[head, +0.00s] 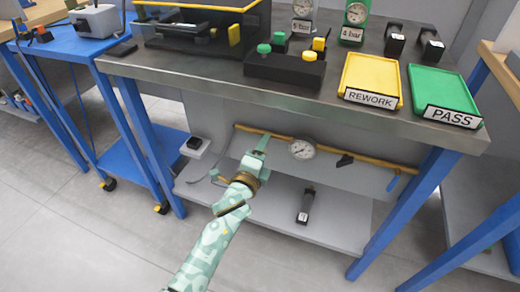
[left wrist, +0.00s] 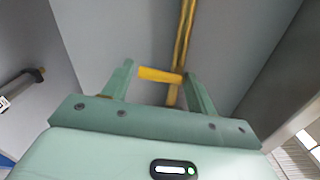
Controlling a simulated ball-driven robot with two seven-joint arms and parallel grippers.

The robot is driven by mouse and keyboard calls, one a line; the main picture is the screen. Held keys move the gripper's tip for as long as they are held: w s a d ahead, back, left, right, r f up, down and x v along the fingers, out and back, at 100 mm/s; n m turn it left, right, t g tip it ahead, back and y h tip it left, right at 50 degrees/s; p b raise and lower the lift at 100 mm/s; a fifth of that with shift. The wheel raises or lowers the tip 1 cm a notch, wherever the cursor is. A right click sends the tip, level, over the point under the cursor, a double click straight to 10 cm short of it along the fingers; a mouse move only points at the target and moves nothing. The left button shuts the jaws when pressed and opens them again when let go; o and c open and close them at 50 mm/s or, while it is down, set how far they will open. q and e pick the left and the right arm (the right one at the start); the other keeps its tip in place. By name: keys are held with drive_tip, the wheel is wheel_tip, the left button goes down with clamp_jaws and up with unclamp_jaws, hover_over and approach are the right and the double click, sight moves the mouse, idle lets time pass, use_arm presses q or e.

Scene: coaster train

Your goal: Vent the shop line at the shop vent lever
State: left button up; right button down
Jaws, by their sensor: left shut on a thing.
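A yellow pipe (head: 325,150) runs along under the front of the steel workbench. My left gripper (head: 262,146) reaches up to the left part of this pipe and covers part of it. In the left wrist view a short yellow lever (left wrist: 160,75) lies across between the two fingers of my left gripper (left wrist: 162,82), which is shut on it. The pipe (left wrist: 182,40) rises behind the lever. No label marks this lever in view. Farther right on the pipe are a black lever (head: 345,160) and a blue lever (head: 393,183). My right gripper is not in view.
A round gauge (head: 302,149) sits on the pipe just right of my left gripper. The grey lower shelf (head: 340,220) holds a black tool (head: 306,205). The bench's blue legs (head: 410,210) flank the space. A yellow tray (head: 372,75) and green tray (head: 440,90) lie on top.

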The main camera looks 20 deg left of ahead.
use_arm(q)
drive_tip(key=shift+d+f+n, duration=0.2)
drive_tip(key=shift+n, duration=0.8)
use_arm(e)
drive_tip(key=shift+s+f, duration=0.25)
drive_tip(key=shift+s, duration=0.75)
use_arm(q)
drive_tip(key=o, duration=1)
drive_tip(key=shift+r, duration=0.1)
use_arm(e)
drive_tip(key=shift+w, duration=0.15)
use_arm(q)
drive_tip(key=shift+s, duration=0.1)
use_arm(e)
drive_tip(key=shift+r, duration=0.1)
